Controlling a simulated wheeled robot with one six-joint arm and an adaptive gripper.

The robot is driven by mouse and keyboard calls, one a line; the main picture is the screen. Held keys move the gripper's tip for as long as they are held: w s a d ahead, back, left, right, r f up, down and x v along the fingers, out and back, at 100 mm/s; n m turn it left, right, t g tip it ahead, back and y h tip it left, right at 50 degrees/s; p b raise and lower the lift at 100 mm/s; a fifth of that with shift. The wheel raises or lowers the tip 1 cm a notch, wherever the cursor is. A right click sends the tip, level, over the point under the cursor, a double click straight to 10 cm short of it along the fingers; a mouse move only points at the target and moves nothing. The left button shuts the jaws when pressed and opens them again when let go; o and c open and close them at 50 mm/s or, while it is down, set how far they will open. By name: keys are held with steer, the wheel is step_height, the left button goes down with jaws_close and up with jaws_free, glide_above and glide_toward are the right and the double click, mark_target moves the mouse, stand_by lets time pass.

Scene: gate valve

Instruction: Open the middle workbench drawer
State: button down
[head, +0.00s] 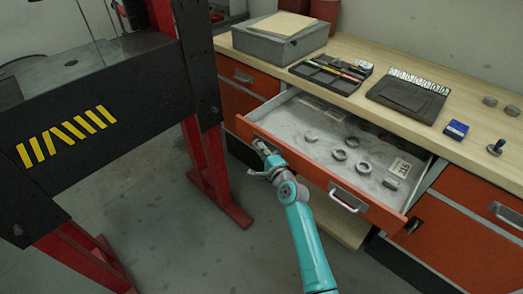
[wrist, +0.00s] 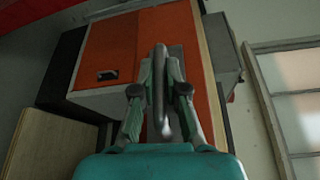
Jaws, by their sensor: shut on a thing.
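The middle workbench drawer (head: 305,160) has an orange front and stands pulled out from the bench, its pale interior showing. One metal handle (head: 347,198) shows free on the right part of the front. My gripper (head: 264,160) is at the left part of the front. In the wrist view a grey bar handle (wrist: 160,75) stands between my fingers (wrist: 160,90), which are shut on it. In the head view my gripper hides most of that handle.
A red and black press frame (head: 205,150) with yellow stripes stands close to the left of my gripper. The wooden bench top (head: 440,125) holds a grey box (head: 280,40), a tool tray (head: 330,75) and a black case (head: 408,98). Grey floor lies below the drawer.

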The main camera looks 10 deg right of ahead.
steer(key=c, duration=1.2)
jaws_free()
steer(key=shift+s, duration=0.15)
steer(key=f+v, duration=0.1)
steer(key=v, duration=1)
steer(key=shift+s+r, duration=0.4)
steer(key=shift+r, duration=0.05)
steer(key=shift+d, duration=0.1)
steer(key=s+d+f+n+g+h, duration=0.1)
steer(key=s+f+n+h, duration=0.2)
steer(key=s, duration=1)
steer(key=s+d+f+n, duration=0.1)
steer(key=s+f+n, duration=0.3)
steer(key=s, duration=0.9)
steer(key=s+r+n, duration=0.5)
steer(key=s, duration=0.7)
steer(key=s+r+n+h, duration=0.1)
steer(key=s+r+n, duration=0.4)
steer(key=s, duration=0.8)
steer(key=shift+d+r+g, duration=0.2)
steer(key=shift+r+g, duration=0.1)
steer(key=shift+r, duration=0.2)
